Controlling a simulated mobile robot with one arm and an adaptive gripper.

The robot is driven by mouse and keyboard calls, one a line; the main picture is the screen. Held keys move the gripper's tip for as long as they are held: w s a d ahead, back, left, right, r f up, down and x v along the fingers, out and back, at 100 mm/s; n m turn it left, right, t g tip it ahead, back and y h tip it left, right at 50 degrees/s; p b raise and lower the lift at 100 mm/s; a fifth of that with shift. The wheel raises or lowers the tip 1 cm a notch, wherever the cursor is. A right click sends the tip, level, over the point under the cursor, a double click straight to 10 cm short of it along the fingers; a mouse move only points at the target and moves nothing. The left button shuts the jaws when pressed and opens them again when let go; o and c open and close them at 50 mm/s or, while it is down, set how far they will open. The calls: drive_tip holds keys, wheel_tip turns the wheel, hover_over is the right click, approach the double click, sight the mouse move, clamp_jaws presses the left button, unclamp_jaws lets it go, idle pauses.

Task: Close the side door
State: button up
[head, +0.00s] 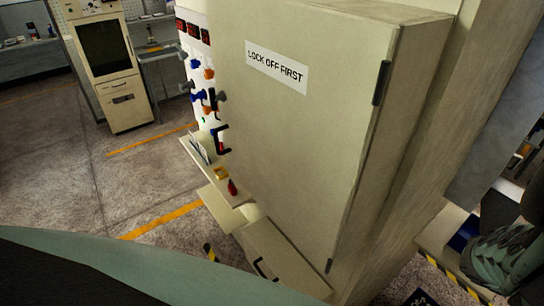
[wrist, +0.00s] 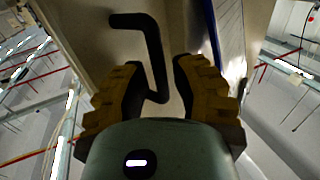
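A pale beige door (head: 290,130) with a "LOCK OFF FIRST" label fills the cabinet's side in the head view. A lower beige panel (head: 290,255) has another black handle (head: 264,269). In the wrist view my gripper (wrist: 158,82) has its yellow-and-black fingers apart. A bent black handle (wrist: 150,45) on a beige panel reaches down between them; contact is unclear. Which handle this is cannot be told.
A knobbed control panel (head: 196,75) and small ledge (head: 215,172) stand left of the door. A cabinet with a dark screen (head: 103,48) is farther left. Concrete floor (head: 75,160) with orange lines is clear there. A wall (head: 490,100) rises at right.

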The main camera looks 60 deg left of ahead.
drive_tip(key=shift+w+d, duration=0.2)
drive_tip(key=shift+o, duration=0.4)
clamp_jaws()
